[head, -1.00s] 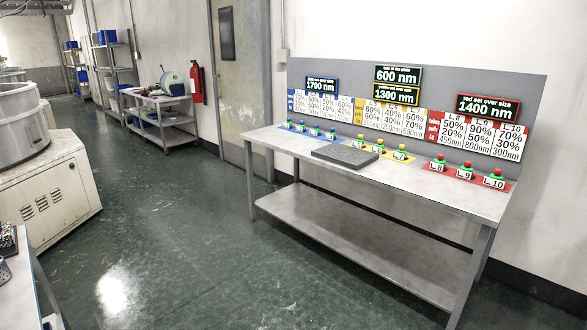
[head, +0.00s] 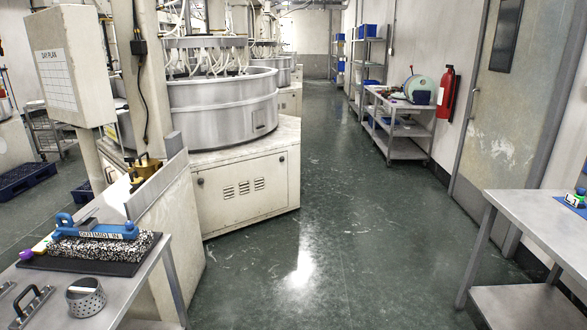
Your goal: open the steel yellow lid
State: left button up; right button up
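I cannot make out a steel yellow lid for certain in the head view. A small yellow-brass fitting (head: 147,170) sits on top of a pale panel at the left; whether it belongs to a lid I cannot tell. A round steel tub (head: 222,103) of a large machine stands behind it on a cream cabinet (head: 245,186). Neither of my grippers is in view.
A steel table (head: 110,278) at front left holds a speckled block (head: 105,248), a blue tool (head: 100,228) and a perforated steel cup (head: 86,297). Another table (head: 535,215) stands at right. The green floor (head: 330,230) between them is clear.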

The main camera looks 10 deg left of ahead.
aim_at(136, 181)
jog(key=i+j+u, duration=0.1)
jog(key=i+u, duration=0.15)
jog(key=i, duration=0.8)
jog(key=i+l+u, duration=0.15)
jog(key=i+u, duration=0.15)
jog(key=i, duration=0.7)
